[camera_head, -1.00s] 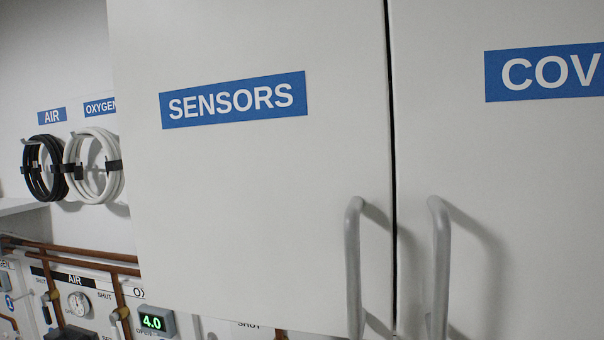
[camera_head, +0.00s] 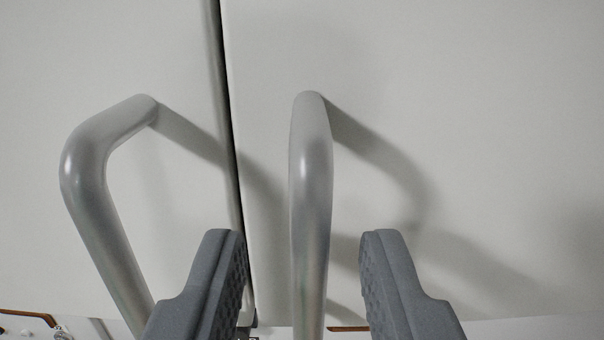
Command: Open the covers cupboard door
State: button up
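The covers cupboard door (camera_head: 480,130) is the white panel right of the dark gap and looks shut. Its label is out of view now. Its grey bar handle (camera_head: 311,180) runs up and down in the middle of the picture. My gripper (camera_head: 305,260) is open, with one finger on each side of this handle. There is a visible gap between the handle and each finger. The lower end of the handle is cut off by the picture's edge.
The sensors door (camera_head: 110,60) is on the left, with its own bar handle (camera_head: 88,190) close to the left of my left finger. A narrow dark gap (camera_head: 228,110) separates the doors. Copper pipe (camera_head: 28,316) shows below the cupboard.

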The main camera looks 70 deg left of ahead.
jog(key=shift+x, duration=1)
